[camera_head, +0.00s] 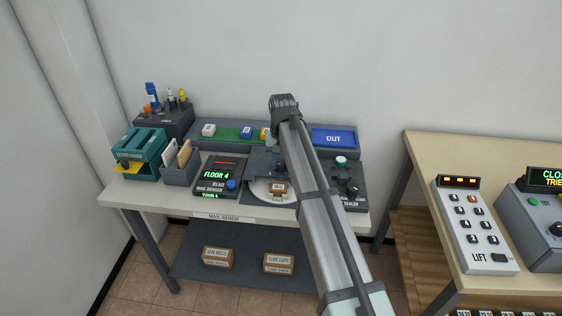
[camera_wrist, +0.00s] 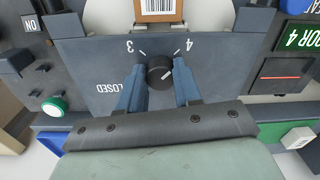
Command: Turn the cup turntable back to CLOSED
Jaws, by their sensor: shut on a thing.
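In the wrist view, a black round knob (camera_wrist: 160,73) with a pale pointer line sits on a dark grey panel (camera_wrist: 85,65). The panel carries the labels 3, 4 and CLOSED, seen upside down. The pointer line appears tilted toward the 4 side, not toward CLOSED. My gripper (camera_wrist: 159,78) is shut on the knob, with one blue finger on each side. In the head view, the pale round turntable (camera_head: 259,193) holds a brown labelled block (camera_head: 279,187). My arm hides the knob there.
A FLOOR 4 reader (camera_head: 217,176) stands left of the turntable, and a sealer with a green button (camera_head: 341,160) stands right. A blue OUT tray (camera_head: 333,138) is behind. A teal letter rack (camera_head: 141,152) is at the left. A second table (camera_head: 440,155) with a lift panel is at the right.

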